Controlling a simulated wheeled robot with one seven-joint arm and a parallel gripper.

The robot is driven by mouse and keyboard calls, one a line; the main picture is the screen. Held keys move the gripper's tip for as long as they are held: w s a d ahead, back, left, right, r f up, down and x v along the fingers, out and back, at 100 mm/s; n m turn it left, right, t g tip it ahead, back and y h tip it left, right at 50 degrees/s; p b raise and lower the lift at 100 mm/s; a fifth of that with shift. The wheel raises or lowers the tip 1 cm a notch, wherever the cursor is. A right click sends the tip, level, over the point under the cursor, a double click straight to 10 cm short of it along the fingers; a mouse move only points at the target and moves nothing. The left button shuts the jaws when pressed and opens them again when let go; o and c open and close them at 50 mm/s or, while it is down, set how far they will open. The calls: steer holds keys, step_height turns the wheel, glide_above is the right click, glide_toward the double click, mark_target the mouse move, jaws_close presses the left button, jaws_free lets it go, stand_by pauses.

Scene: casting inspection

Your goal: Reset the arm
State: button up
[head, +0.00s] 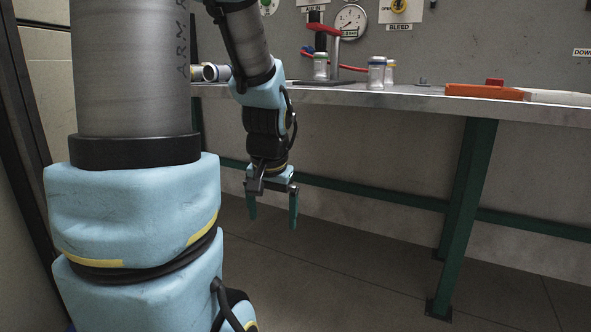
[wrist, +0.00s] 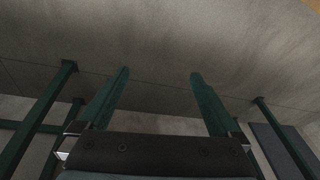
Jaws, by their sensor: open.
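My gripper (head: 272,212) hangs pointing down in front of the bench, below the level of its top. Its two green fingers are apart with nothing between them. In the wrist view my gripper (wrist: 160,85) also shows its fingers spread and empty, with grey floor beyond them. My arm comes down from the top of the head view, and its large blue and grey links fill the left side.
The metal bench (head: 420,101) runs across behind my gripper on green legs (head: 467,215). The floor (head: 330,275) below is clear.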

steer(key=s+a+f+n+g, duration=0.1)
steer(key=s+a+f+n, duration=0.15)
steer(key=s, duration=0.35)
step_height(320, 180, up, 36)
steer(key=p, duration=3.7)
steer(key=shift+w+d+r+p, duration=0.15)
steer(key=shift+w+d+p, duration=0.05)
steer(key=shift+d+p, duration=0.15)
